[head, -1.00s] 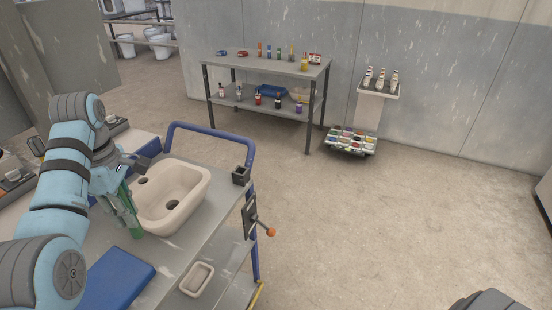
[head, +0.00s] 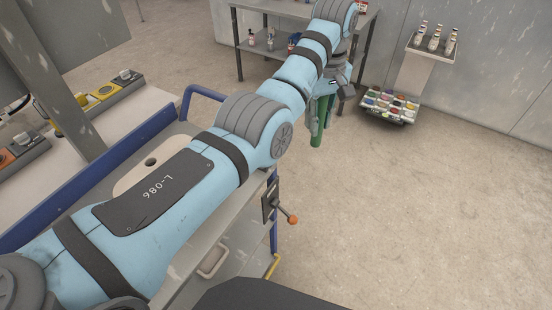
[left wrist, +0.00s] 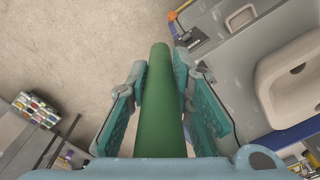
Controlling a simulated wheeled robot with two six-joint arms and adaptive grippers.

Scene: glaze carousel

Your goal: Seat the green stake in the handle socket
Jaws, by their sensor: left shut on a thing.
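My left gripper (head: 318,112) is shut on the green stake (head: 318,130), which hangs down nearly upright beyond the cart's far right corner, over the floor. In the left wrist view the stake (left wrist: 160,110) runs between the two finger pads of the gripper (left wrist: 163,85), its far end free. The black handle socket on the cart corner is hidden behind my left arm in the head view. My right gripper is not in view.
The cart (head: 205,265) holds a basin (head: 130,178), mostly covered by my arm. A black plate with an orange-knobbed lever (head: 292,219) sticks out from its right side. A shelf table (head: 372,45) and a rack of coloured pots (head: 390,105) stand behind. Floor on the right is clear.

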